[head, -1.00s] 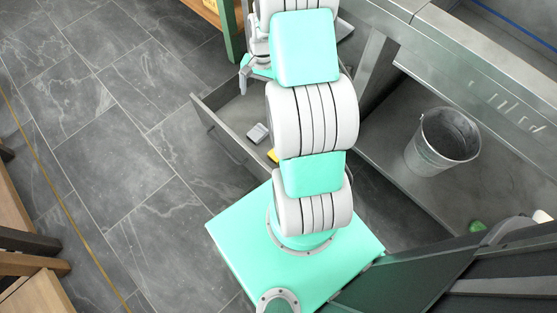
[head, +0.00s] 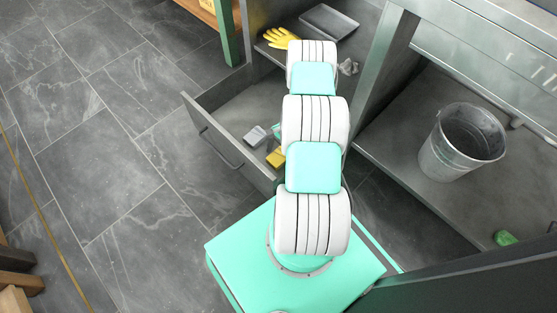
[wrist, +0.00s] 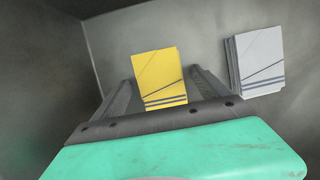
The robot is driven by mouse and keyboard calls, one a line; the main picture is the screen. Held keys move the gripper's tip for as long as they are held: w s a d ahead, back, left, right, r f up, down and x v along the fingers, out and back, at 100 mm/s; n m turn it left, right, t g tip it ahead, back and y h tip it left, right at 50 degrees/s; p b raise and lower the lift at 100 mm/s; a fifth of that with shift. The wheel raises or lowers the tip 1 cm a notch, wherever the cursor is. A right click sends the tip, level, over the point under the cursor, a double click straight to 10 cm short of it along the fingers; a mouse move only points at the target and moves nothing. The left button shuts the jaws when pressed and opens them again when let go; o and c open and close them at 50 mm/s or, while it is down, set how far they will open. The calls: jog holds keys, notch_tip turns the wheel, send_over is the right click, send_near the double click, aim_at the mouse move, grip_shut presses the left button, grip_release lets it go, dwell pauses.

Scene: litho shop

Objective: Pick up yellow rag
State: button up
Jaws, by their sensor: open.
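The yellow rag (head: 276,158) is a flat folded piece with dark stripes, lying in the open grey drawer (head: 215,137). In the wrist view the rag (wrist: 158,70) is just beyond my gripper (wrist: 162,78), lined up between its two fingers. The fingers are apart with nothing clamped between them. The rag's near edge shows above the dark gripper bar. I cannot tell the exact height of the fingers over the rag. In the head view my arm hides most of the gripper.
A grey folded rag (wrist: 258,60) lies to the right of the yellow one in the wrist view, close to the right finger. The drawer walls stand close around. Yellow gloves (head: 281,37), a grey tray (head: 328,21) and a metal bucket (head: 462,143) are on nearby surfaces.

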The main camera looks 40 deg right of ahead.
jog(key=shift+f, duration=0.15)
dwell(0.5)
jog(key=shift+c, duration=0.5)
jog(key=c, duration=1.3)
